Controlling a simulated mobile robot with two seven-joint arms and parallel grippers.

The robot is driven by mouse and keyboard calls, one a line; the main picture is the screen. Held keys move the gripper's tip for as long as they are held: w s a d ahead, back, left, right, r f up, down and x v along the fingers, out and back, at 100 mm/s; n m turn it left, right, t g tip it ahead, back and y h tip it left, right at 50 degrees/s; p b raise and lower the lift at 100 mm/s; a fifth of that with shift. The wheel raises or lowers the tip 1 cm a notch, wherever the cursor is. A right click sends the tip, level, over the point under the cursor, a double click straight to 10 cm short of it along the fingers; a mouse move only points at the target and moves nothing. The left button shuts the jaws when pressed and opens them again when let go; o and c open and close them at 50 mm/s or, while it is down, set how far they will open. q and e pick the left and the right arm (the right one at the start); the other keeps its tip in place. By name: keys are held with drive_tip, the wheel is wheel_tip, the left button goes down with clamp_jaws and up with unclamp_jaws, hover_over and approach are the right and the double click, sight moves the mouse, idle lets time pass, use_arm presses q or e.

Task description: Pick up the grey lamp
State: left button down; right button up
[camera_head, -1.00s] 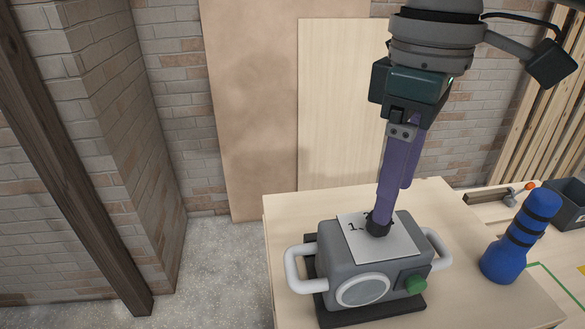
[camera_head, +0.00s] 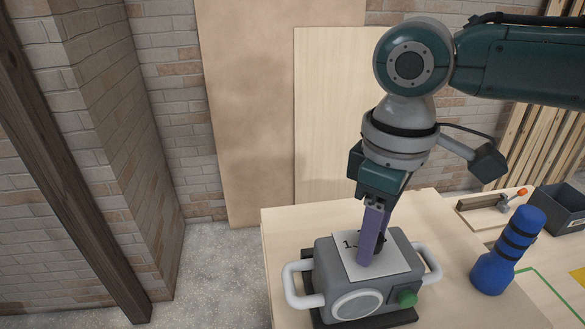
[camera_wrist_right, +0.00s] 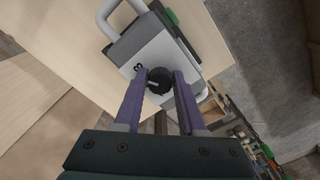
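The grey lamp (camera_head: 328,262) is a boxy grey case with white side handles, a round pale lens, a green button and a white top plate with numbers. It stands on a black base on the wooden table. It also shows in the right wrist view (camera_wrist_right: 133,49). My right gripper (camera_head: 368,262) points down at the top plate. In the right wrist view its purple fingers (camera_wrist_right: 159,74) stand either side of the lamp's black knob (camera_wrist_right: 159,82). Whether they press on it is unclear. The knob is partly hidden in the head view. My left gripper is out of view.
A blue bottle-like object with dark bands (camera_head: 508,250) stands on the table (camera_head: 450,235) right of the lamp. A dark grey bin (camera_head: 558,209) and a clamp-like tool with an orange end (camera_head: 505,203) lie behind it. Leaning boards and a brick wall are at the back.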

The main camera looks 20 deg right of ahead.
clamp_jaws()
idle(0.9)
